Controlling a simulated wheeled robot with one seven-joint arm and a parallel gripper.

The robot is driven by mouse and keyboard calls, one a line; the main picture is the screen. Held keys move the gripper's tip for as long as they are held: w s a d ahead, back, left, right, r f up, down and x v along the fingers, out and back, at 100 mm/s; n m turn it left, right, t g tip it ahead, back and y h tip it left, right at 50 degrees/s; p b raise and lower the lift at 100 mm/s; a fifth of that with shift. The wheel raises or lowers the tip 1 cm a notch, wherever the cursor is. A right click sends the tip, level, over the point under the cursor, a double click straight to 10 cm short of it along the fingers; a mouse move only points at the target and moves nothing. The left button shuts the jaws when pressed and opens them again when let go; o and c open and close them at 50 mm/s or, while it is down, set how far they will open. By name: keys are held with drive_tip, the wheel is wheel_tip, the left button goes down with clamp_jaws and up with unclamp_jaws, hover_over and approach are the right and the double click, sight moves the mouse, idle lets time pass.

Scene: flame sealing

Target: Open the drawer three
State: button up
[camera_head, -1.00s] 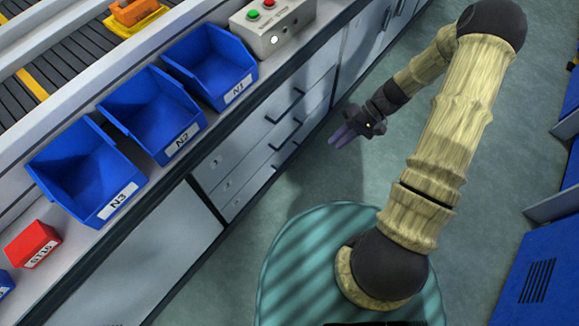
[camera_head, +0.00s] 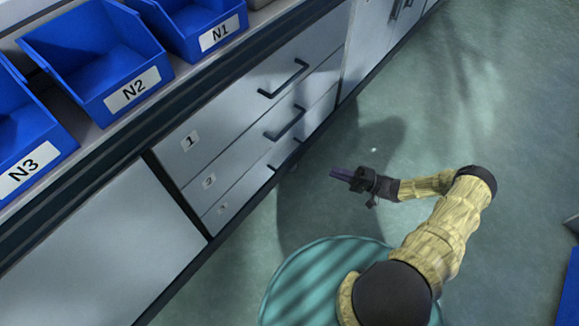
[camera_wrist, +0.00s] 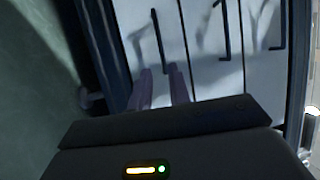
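Drawer three (camera_head: 250,186) is the lowest of three stacked grey drawers under the bench. It is closed, and its small label is too blurred to read. Its dark bar handle (camera_head: 286,156) is partly visible. My gripper (camera_head: 342,173) is low over the floor to the right of the drawers, apart from them, its purple fingers pointing left at the drawer fronts. In the wrist view the fingers (camera_wrist: 160,72) are apart with an empty gap between them. The leftmost handle (camera_wrist: 160,42) stands just beyond the fingertips, roughly in line with the gap.
The drawers marked 1 (camera_head: 215,125) and 2 (camera_head: 235,163) are closed above, with bar handles. Blue bins N1 (camera_head: 220,35), N2 (camera_head: 133,88) and N3 (camera_head: 30,165) stand on the bench.

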sight(290, 156)
drive_tip(key=shift+d+f, duration=0.1)
drive_tip(key=shift+f, duration=0.15)
drive_tip(key=b+x, duration=0.5)
drive_tip(key=x, duration=1.2)
drive_tip(key=shift+w+r+b, duration=0.25)
drive_tip(key=shift+b, duration=0.15)
clamp_jaws()
